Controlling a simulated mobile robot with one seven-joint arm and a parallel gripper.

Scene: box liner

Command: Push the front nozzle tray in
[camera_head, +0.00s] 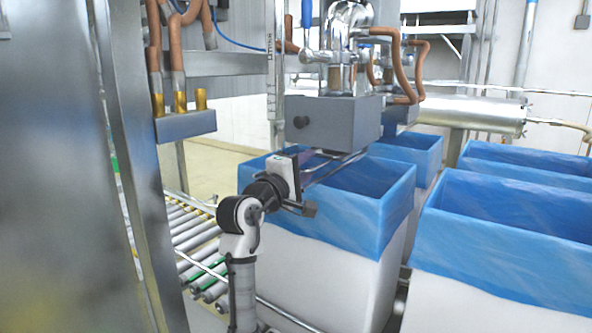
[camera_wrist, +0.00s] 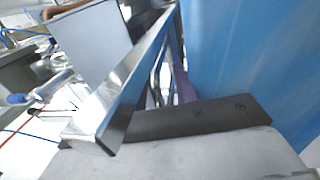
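The front nozzle tray (camera_head: 338,168) shows in the head view as a thin metal piece under the grey nozzle box (camera_head: 333,120), above the blue-lined box. In the wrist view, a long shiny metal strip (camera_wrist: 132,88), which looks like the tray, runs from the near left toward the top middle. My gripper (camera_head: 303,180) is at the near left end of the tray, over the box's rim. In the wrist view its dark bar (camera_wrist: 200,118) lies close beside the strip; I cannot tell if they touch. The fingers are mostly hidden, with only a purple part visible.
The front box's blue liner (camera_head: 385,215) stands beside and below my gripper; it fills the wrist view's right side (camera_wrist: 250,50). More blue-lined boxes (camera_head: 510,235) stand to the right. A roller conveyor (camera_head: 195,228) and a metal post (camera_head: 140,180) are on the left.

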